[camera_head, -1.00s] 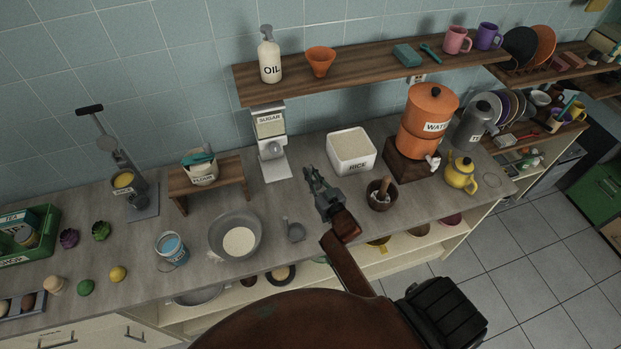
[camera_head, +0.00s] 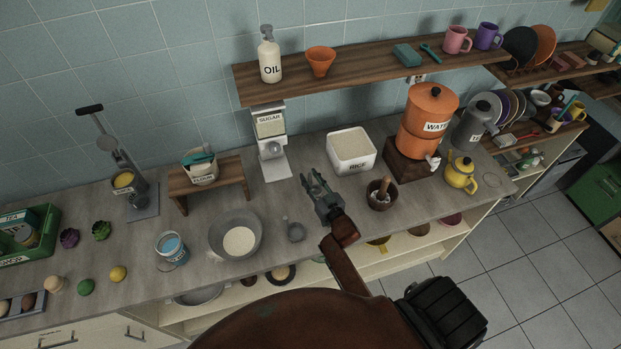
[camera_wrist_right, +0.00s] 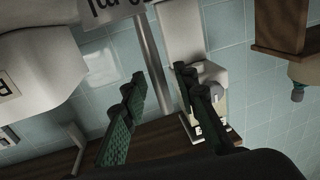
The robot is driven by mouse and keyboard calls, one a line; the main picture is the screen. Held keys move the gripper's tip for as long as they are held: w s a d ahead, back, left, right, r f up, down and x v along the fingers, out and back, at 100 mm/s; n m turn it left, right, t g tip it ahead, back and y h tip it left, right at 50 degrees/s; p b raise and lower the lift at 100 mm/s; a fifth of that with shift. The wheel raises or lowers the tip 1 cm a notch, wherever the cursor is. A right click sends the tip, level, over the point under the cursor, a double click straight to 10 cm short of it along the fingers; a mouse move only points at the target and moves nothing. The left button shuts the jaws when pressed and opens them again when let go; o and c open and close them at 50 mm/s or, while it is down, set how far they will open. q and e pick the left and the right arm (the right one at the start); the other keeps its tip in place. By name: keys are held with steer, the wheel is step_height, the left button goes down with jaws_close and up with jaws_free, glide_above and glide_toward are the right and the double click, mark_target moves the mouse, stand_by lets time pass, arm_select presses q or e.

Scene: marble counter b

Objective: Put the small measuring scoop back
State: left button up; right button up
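A small grey scoop (camera_head: 295,231) lies on the counter just right of the large grey bowl (camera_head: 258,243). My right gripper (camera_head: 314,180) is above the counter, to the right of and behind the scoop, not touching it. In the right wrist view its two green fingers (camera_wrist_right: 158,82) stand apart with nothing between them. The scoop does not show in that view. A teal scoop (camera_head: 430,53) lies on the wall shelf, and a teal handle shows at the flour container (camera_head: 203,174). My left gripper is not in view.
The sugar dispenser (camera_head: 272,150) and rice container (camera_head: 351,153) stand behind my right gripper. A mortar with pestle (camera_head: 381,197) stands to its right. A blue-and-white tin (camera_head: 171,249) stands left of the bowl. The wooden shelf (camera_head: 350,72) runs above. The counter around the grey scoop is mostly clear.

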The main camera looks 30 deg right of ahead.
steer(key=shift+r, duration=0.2)
steer(key=s, duration=1.2)
steer(key=shift+a+b, duration=0.3)
steer(key=shift+b, duration=0.1)
